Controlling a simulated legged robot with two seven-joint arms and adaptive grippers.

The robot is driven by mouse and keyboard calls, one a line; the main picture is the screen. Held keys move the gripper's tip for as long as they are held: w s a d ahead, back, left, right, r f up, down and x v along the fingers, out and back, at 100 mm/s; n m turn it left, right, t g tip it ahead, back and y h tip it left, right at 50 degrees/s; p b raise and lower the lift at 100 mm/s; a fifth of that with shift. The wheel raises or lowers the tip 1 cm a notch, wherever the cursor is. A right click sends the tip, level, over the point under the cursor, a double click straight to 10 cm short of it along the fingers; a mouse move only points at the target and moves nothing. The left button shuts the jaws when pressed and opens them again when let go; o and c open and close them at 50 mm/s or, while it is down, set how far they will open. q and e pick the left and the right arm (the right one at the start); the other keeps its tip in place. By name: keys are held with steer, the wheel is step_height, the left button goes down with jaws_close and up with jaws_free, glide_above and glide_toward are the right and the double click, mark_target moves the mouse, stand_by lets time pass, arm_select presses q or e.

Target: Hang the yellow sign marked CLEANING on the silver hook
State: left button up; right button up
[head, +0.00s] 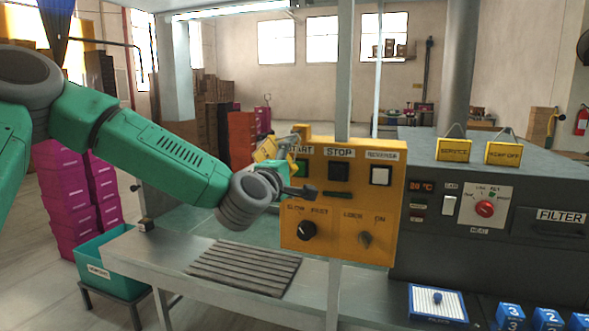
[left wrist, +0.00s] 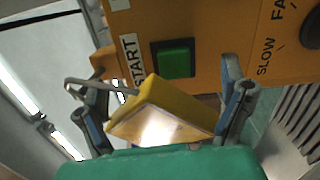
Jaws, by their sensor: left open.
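A yellow sign (left wrist: 162,113) lies between the fingers of my left gripper (left wrist: 165,92) in the left wrist view, in front of the orange control panel near its START label. The gripper is open, with a finger on either side of the sign. No lettering on the sign can be read. A thin silver wire (left wrist: 92,83) runs beside its left end; I cannot tell whether this is the hook or the sign's own loop. In the head view, my left gripper (head: 284,168) is at the panel's left edge, and the sign (head: 264,150) shows partly behind it. My right gripper is out of view.
The orange panel (head: 335,208) has buttons and knobs close to my left gripper. A grey post (head: 343,80) rises behind it. Two other yellow signs, SERVICE (head: 454,150) and KEEP OFF (head: 504,153), stand on the dark cabinet. A ribbed mat (head: 243,267) lies on the bench.

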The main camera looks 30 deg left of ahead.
arm_select(q)
steer(key=shift+s+f, duration=0.1)
steer(key=s+d, duration=0.1)
steer(key=s, duration=0.6)
steer(key=shift+s, duration=0.3)
